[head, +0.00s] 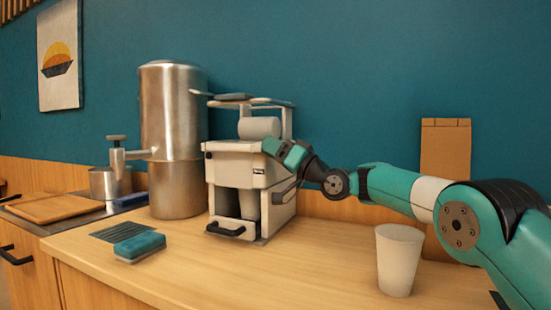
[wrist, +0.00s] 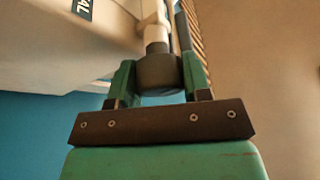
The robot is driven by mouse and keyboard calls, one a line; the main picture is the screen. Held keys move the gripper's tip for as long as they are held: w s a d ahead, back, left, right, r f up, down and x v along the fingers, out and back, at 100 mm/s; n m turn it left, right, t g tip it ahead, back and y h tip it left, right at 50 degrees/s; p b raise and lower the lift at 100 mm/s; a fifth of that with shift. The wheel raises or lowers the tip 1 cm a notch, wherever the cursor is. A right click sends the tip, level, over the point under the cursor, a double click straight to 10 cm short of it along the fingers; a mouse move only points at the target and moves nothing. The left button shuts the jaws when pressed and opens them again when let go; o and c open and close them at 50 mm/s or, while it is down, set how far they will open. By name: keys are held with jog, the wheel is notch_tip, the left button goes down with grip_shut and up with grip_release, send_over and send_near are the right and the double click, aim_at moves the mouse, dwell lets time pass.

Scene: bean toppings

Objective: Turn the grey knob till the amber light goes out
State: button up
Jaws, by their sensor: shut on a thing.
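The white machine (head: 232,170) stands on the counter in the head view, with a grey cylinder lying on top and a black handle low at its front. My gripper (head: 281,150) is at the machine's upper right side. In the wrist view, my gripper (wrist: 157,76) has its green fingers on both sides of the dark grey knob (wrist: 157,72), shut on it. The knob sits on a pale shaft by the white body. My gripper hides the knob in the head view. I cannot make out an amber light in either view.
A tall steel urn (head: 173,135) stands left of the machine. A blue sponge (head: 139,247) lies at the front left and a white cup (head: 398,262) stands at the right, below my arm. The counter's front middle is clear.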

jog(key=shift+a+n+g, duration=0.1)
jog(key=shift+n+g, duration=0.3)
jog(key=shift+n, duration=0.3)
jog(key=o, duration=0.9)
jog(key=shift+s+d+f+b, duration=0.2)
jog(key=shift+d+b, duration=0.25)
jog(key=b+v, duration=0.1)
jog(key=v, duration=0.5)
jog(key=shift+s+d+f+b, duration=0.1)
jog(key=shift+d+f+b, duration=0.1)
jog(key=shift+b, duration=0.2)
